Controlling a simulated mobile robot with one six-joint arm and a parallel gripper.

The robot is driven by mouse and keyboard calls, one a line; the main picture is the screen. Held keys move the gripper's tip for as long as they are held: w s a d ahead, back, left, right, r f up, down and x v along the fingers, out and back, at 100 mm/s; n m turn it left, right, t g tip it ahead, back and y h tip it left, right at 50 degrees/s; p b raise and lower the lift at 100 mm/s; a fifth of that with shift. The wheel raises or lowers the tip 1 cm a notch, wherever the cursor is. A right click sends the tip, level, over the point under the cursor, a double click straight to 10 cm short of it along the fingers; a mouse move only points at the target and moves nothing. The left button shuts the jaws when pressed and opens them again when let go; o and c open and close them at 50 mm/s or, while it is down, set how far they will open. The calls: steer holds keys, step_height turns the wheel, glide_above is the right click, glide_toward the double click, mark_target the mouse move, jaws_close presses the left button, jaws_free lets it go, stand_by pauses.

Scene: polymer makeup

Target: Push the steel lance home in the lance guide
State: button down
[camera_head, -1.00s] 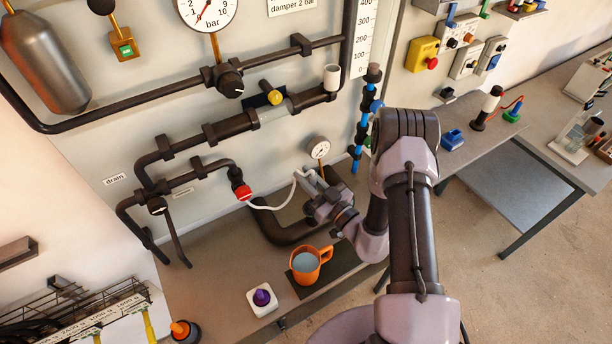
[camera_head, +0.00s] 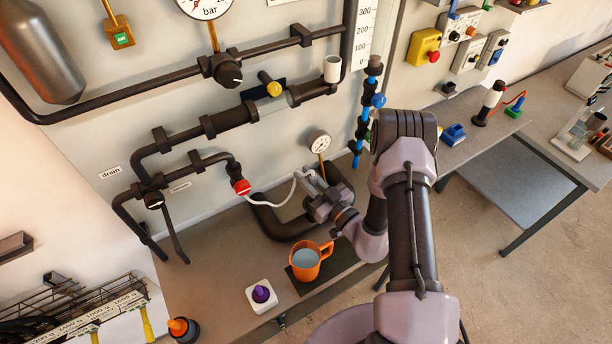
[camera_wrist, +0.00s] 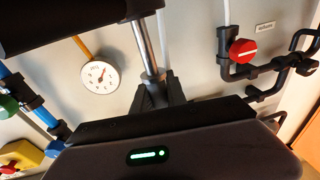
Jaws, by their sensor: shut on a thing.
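The steel lance is a bright bare rod (camera_wrist: 148,48) in the wrist view, running between my finger tips and a thick dark pipe body (camera_wrist: 75,18). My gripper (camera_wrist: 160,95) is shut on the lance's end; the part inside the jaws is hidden. In the head view my gripper (camera_head: 320,203) is beside the black pipe elbow on the bench, and the lance itself is too small and covered to make out. The lance guide cannot be told apart from the dark pipework. How deep the rod sits in it is hidden.
A white hose (camera_head: 284,203) runs from the red valve (camera_head: 241,187) to my gripper. A small gauge (camera_head: 319,141) stands close behind. An orange mug (camera_head: 306,264) and a purple-knobbed box (camera_head: 262,296) are in front. Blue fittings (camera_head: 363,128) hang to the right.

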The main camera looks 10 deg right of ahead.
steer(key=shift+f+b, duration=0.7)
steer(key=shift+f, duration=0.3)
steer(key=c, duration=1.3)
jaws_free()
steer(key=shift+o, duration=0.2)
steer(key=v, duration=1.7)
steer(key=shift+s, duration=0.2)
steer(key=shift+d, duration=0.1)
